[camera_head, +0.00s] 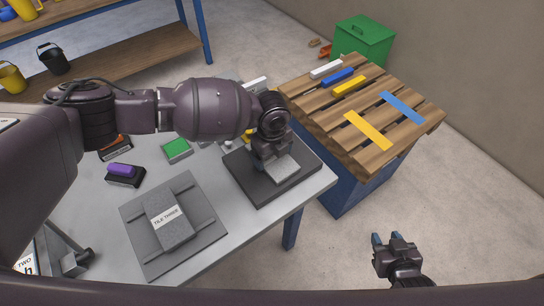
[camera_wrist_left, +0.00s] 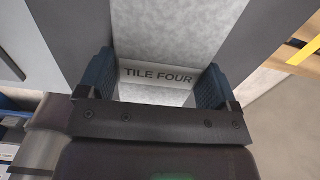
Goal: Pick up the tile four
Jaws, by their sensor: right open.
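Tile four (camera_head: 283,171) is a light grey block on a dark grey slab at the right end of the table. In the left wrist view its label reads TILE FOUR (camera_wrist_left: 157,76). My left gripper (camera_head: 270,165) is at the tile and hides part of it. In the left wrist view the blue fingers of my left gripper (camera_wrist_left: 156,82) stand on either side of the tile, very close to its sides. I cannot tell whether both touch it. My right gripper (camera_head: 385,240) is open and empty over the floor, away from the table.
A block labelled TILE THREE (camera_head: 168,219) sits on a grey slab nearer me. Behind it are a purple-topped block (camera_head: 122,171) and a green-topped block (camera_head: 176,148). A wooden pallet (camera_head: 375,103) with coloured bars stands right of the table. A green bin (camera_head: 363,41) is beyond it.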

